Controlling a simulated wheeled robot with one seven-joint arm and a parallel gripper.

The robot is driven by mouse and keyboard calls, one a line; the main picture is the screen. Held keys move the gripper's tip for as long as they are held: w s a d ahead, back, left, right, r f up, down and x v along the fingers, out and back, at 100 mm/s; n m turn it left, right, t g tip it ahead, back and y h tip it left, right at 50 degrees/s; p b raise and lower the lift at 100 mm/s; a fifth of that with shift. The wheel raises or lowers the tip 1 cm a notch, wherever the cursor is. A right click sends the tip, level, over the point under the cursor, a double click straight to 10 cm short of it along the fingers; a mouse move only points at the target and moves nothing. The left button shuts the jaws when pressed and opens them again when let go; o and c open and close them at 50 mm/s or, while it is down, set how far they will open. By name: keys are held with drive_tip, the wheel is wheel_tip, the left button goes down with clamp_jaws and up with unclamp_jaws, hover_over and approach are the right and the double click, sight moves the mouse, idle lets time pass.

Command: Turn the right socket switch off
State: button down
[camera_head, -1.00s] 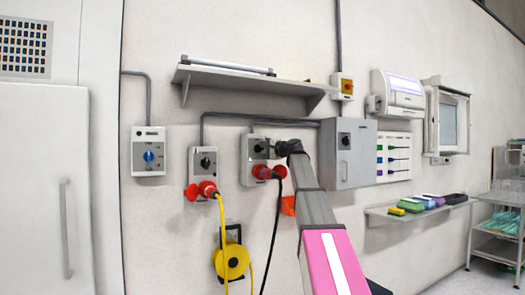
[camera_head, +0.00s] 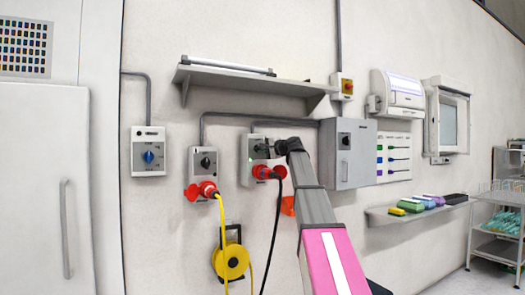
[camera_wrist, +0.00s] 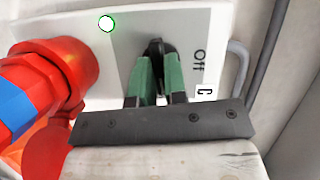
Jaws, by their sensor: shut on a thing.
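The right socket box (camera_head: 246,168) is a grey-white wall panel with a red plug (camera_head: 265,172) and black cable at its lower part. Its black rotary switch (camera_wrist: 155,48) shows in the wrist view between the green fingers of my gripper (camera_wrist: 156,80). My gripper is shut on the switch knob, and its fingers hide much of it. An "Off" label (camera_wrist: 198,59) is to the right of the fingers. A white lamp with a green rim (camera_wrist: 106,23) is to the left. In the head view my gripper (camera_head: 267,148) reaches the switch from the right.
Left of it are another socket box (camera_head: 193,166) with a yellow-cabled red plug and a box with a blue knob (camera_head: 149,157). A grey cabinet (camera_head: 348,165) is close on the right. A shelf (camera_head: 240,83) is above, and a yellow cable reel (camera_head: 233,261) hangs below.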

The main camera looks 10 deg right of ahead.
drive_tip(key=n+g+h, duration=0.1)
drive_tip(key=n, duration=0.2)
drive_tip(key=shift+r+n, duration=0.1)
drive_tip(key=shift+n, duration=0.2)
drive_tip(key=n+h, duration=0.2)
drive_tip(key=shift+a+r+n, duration=0.1)
drive_tip(key=shift+n, duration=0.3)
drive_tip(key=n+h, duration=0.2)
drive_tip(key=n, duration=0.1)
drive_tip(key=shift+s+a, duration=0.1)
drive_tip(key=shift+n+h, duration=1)
drive_tip(key=shift+n, duration=0.3)
drive_tip(key=c, duration=1.2)
unclamp_jaws()
drive_tip(key=shift+o, duration=0.2)
drive_tip(key=shift+s+r, duration=0.1)
drive_tip(key=v, duration=1)
drive_tip(key=shift+s, duration=0.4)
